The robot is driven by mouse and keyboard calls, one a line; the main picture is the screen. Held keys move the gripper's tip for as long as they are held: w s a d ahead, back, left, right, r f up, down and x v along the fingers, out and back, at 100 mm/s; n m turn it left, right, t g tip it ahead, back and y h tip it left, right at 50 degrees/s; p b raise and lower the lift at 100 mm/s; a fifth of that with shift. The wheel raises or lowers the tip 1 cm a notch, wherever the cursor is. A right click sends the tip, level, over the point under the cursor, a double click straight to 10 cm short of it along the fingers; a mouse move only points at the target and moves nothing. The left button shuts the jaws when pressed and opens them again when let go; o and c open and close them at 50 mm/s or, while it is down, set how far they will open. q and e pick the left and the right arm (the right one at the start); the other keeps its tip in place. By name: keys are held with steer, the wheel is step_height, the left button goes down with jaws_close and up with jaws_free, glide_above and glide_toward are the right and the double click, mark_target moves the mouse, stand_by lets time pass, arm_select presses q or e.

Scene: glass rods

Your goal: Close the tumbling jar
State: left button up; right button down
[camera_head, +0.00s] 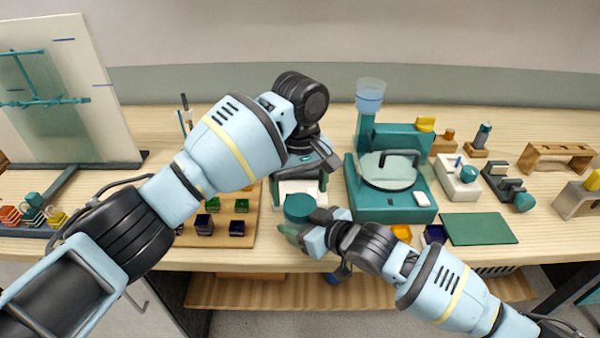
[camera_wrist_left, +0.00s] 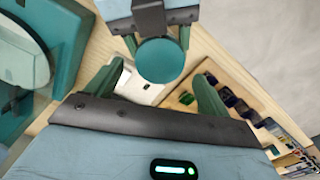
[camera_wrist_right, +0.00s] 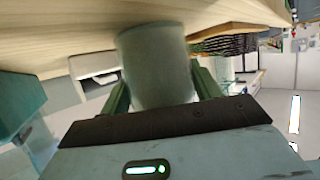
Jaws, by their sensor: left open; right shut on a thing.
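The tumbling jar (camera_wrist_right: 158,68) is a grey, translucent cylinder between the fingers of my right gripper (camera_wrist_right: 160,85) in the right wrist view. My right gripper is shut on it at the table's front edge. A round teal lid (camera_head: 300,207) shows at the jar's top; it also shows in the left wrist view (camera_wrist_left: 160,60). I cannot tell how firmly the lid is seated. My left gripper (camera_wrist_left: 160,78) is open, its fingers pointing toward the lid, one on either side of it in the picture. I see no contact. In the head view my left gripper (camera_head: 299,186) is just behind the lid.
A teal machine (camera_head: 392,208) with a round plate stands right of the grippers. A wooden board (camera_head: 215,243) with several dark and green cubes lies to the left. A green mat (camera_head: 480,228) lies at right. A wooden shelf (camera_head: 270,292) is below the table edge.

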mark_target(300, 203)
arm_select(q)
steer(key=shift+f, duration=1.75)
steer(key=c, duration=1)
steer(key=shift+m, duration=1.7)
steer(key=o, duration=1.1)
steer(key=shift+c, duration=0.2)
steer(key=shift+r, duration=0.1)
